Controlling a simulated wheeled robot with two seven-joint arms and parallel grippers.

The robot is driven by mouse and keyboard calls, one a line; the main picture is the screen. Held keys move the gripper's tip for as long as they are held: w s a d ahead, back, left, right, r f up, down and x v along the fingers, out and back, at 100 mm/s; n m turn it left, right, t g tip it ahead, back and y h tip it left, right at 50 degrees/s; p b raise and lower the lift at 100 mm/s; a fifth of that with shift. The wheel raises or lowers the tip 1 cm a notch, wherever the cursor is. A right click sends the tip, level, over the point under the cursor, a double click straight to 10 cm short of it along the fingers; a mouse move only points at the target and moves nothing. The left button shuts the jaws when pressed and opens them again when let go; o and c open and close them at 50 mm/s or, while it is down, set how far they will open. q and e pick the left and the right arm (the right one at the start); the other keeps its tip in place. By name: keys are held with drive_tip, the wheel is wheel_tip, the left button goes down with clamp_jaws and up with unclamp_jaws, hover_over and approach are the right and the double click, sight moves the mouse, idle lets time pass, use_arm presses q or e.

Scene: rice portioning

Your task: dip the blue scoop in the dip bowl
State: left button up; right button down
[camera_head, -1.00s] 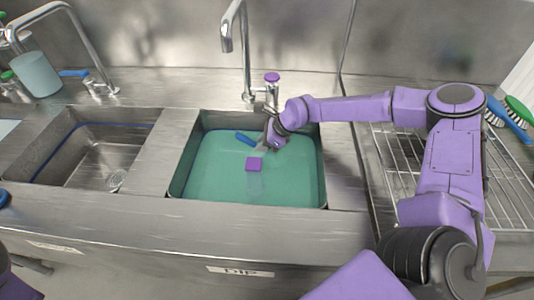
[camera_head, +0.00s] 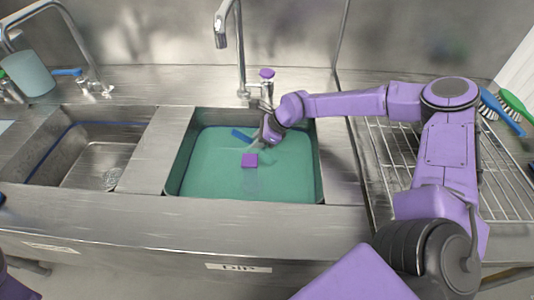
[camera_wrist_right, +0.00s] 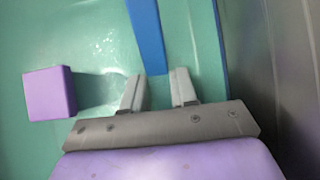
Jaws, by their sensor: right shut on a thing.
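The dip bowl is the middle sink basin (camera_head: 174,172), filled with green liquid, above a "DIP" label. My right gripper (camera_head: 266,140) is low inside it near the back. In the right wrist view its fingertips (camera_wrist_right: 160,88) are on either side of the end of a long blue piece, the blue scoop (camera_wrist_right: 147,32). The blue piece shows in the head view (camera_head: 241,134) to the left of the gripper, over or in the liquid. I cannot tell how deep it sits. A scoop head is not clearly seen. My left gripper is out of view.
A purple block (camera_head: 250,160) is in the liquid near the gripper. A tap (camera_head: 238,60) rises behind the basin. An empty sink (camera_head: 95,165) is at left. A wire rack (camera_head: 500,195) and brushes (camera_head: 505,110) are at right.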

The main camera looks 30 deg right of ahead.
idle(0.5)
wheel_tip(320, 180, up, 23)
drive_tip(key=p, duration=1.3)
drive_tip(key=shift+p, duration=0.35)
drive_tip(key=shift+f, duration=0.1)
idle(0.6)
